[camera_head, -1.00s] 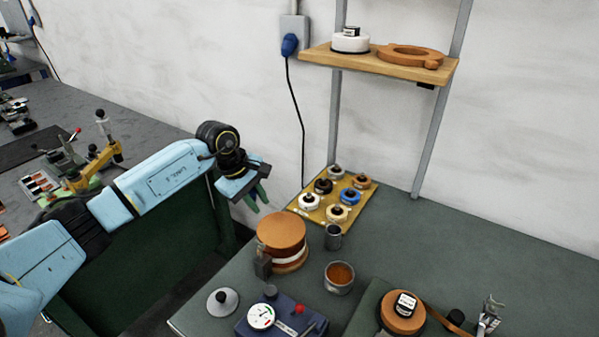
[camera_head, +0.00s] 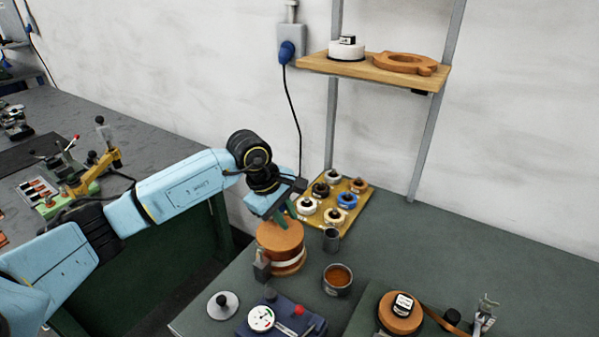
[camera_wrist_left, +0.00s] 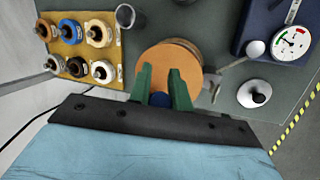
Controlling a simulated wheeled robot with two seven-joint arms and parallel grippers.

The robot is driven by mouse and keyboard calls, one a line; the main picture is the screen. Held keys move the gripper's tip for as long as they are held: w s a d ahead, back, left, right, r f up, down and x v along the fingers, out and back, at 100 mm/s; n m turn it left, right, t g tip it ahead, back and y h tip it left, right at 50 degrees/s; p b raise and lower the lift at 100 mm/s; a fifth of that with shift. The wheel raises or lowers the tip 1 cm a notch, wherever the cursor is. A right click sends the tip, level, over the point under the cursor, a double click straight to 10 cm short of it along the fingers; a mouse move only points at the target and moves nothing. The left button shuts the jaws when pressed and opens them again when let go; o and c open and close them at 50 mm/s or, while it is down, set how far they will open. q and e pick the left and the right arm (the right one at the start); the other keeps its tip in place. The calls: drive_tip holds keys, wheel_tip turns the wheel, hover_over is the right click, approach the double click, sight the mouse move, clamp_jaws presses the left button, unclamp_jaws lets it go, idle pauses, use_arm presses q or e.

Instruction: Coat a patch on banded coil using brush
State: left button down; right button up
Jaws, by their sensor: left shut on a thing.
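The banded coil (camera_head: 281,238), a copper-coloured drum with a white band round its side, stands on the green bench. It also shows in the left wrist view (camera_wrist_left: 168,60), from above. My left gripper (camera_head: 290,215) is over the coil's back edge in the head view. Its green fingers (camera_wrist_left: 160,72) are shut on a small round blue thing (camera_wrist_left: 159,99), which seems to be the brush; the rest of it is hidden. A metal pot (camera_head: 338,279) with orange-brown contents stands right of the coil. My right gripper is not in view.
A yellow board (camera_head: 352,213) with several small spools and a grey cup (camera_head: 331,240) are behind the coil. A blue dial gauge block (camera_head: 288,318) and a round grey base with a knob (camera_head: 222,304) are in front. A copper roll (camera_head: 401,314) is at the right.

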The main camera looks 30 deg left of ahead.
use_arm(q)
drive_tip(key=shift+d, duration=0.5)
wheel_tip(320, 180, up, 10)
drive_tip(key=p, duration=0.4)
drive_tip(key=shift+a+f, duration=0.2)
drive_tip(key=shift+a, duration=0.05)
drive_tip(key=shift+f, duration=0.1)
